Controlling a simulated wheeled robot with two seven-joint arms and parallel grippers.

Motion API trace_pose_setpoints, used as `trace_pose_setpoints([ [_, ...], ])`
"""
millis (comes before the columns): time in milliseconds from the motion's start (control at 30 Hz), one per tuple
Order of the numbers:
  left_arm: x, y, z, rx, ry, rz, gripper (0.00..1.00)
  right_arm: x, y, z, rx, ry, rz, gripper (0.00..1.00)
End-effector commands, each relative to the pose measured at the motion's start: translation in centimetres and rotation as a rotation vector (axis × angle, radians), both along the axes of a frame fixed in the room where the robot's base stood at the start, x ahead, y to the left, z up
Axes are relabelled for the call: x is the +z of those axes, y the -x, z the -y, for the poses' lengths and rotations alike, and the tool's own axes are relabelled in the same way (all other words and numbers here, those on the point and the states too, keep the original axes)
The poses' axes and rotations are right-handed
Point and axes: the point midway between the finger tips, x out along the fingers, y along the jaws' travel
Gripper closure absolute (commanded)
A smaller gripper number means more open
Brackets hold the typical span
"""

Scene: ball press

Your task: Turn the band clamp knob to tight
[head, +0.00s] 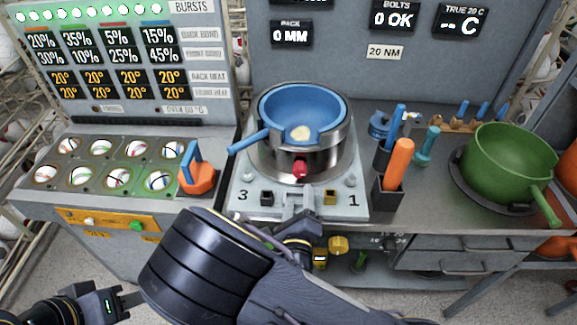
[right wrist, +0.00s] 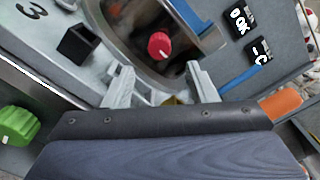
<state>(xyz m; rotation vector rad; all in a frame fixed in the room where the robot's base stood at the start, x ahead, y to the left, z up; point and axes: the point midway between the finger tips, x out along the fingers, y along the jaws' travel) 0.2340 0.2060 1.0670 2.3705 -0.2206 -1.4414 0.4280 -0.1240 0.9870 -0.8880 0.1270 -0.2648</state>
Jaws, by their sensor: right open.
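The red knob (head: 300,168), which looks like the band clamp knob, is on the front of the shiny metal band (head: 268,163) around the blue pan (head: 310,103). The knob also shows in the right wrist view (right wrist: 159,46), ahead of the fingers. My right gripper (head: 298,204) is open and empty, just in front of and below the knob, apart from it. In the wrist view its two pale fingers (right wrist: 160,85) stand either side of the line to the knob. My left gripper (head: 128,301) is low at the left; its jaw opening is unclear.
The pan's blue handle (head: 248,141) sticks out left. A black block (head: 267,198) and a yellow block (head: 330,197) flank the right fingers. An orange-handled tool (head: 400,158) stands right; a green pot (head: 505,165) is further right. An orange-and-blue tool (head: 197,178) stands left.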

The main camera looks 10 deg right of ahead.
Motion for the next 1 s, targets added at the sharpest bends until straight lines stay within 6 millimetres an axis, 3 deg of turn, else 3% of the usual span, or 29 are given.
trace_pose_setpoints([
  [500,1.4,0.0,0.0,0.0,0.0,0.0,0.64,0.1,-6.6,1.8,0.003,0.004,0.0,0.48],
  [867,1.4,0.0,0.0,0.0,0.0,0.0,0.64,-0.1,-7.4,2.0,0.005,0.004,-0.001,0.48],
  [1000,1.4,0.0,0.0,0.0,0.0,0.0,0.64,0.0,-7.4,2.0,0.004,0.003,-0.001,0.62],
])
